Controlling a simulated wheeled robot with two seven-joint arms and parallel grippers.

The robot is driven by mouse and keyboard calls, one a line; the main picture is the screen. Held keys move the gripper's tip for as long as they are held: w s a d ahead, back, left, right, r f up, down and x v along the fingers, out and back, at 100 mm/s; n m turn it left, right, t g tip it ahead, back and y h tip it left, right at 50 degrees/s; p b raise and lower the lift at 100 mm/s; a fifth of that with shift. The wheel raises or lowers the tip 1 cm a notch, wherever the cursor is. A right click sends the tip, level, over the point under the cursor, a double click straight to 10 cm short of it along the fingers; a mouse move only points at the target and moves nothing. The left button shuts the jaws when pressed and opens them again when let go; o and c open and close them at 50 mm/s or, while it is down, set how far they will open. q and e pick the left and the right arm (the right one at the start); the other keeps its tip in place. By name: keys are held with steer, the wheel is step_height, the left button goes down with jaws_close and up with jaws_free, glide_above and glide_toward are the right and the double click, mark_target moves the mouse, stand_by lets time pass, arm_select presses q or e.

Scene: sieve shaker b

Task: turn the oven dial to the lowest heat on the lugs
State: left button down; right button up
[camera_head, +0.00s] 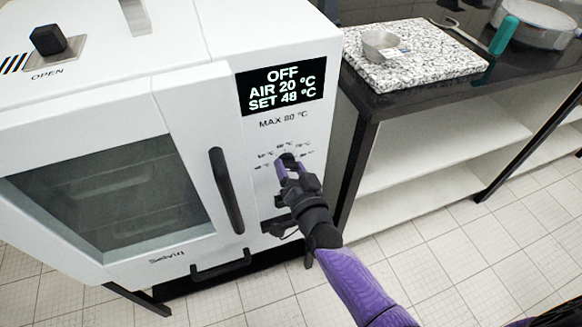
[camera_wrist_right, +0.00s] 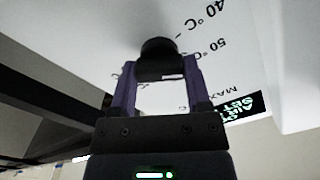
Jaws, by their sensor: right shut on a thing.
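The white oven (camera_head: 205,60) stands at the left in the head view, its glass door closed. Its display (camera_head: 283,85) reads OFF, AIR 20 °C, SET 48 °C, with MAX 80 °C printed below. The dark round dial (camera_head: 287,160) sits on the panel under the display, ringed by temperature marks. My right gripper (camera_head: 290,172) has its purple fingers shut on the dial. In the right wrist view the dial (camera_wrist_right: 158,55) sits between the fingertips, near the 40 °C and 50 marks. The dial's pointer is hidden. My left gripper is not in view.
A black vertical door handle (camera_head: 226,190) stands out just left of my right gripper. A dark counter (camera_head: 390,99) with a speckled slab (camera_head: 440,62) and a small metal cup (camera_head: 380,45) is at the right. Open white shelves (camera_head: 430,140) are below it.

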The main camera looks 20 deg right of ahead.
steer(key=m, duration=0.2)
steer(key=shift+m, duration=0.4)
steer(key=shift+f+m, duration=0.1)
steer(key=shift+m, duration=0.8)
steer(key=m, duration=0.2)
steer(key=shift+m, duration=0.4)
steer(key=m+b, duration=0.1)
steer(key=m, duration=0.2)
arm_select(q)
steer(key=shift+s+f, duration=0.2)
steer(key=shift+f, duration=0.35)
arm_select(e)
steer(key=shift+m, duration=0.5)
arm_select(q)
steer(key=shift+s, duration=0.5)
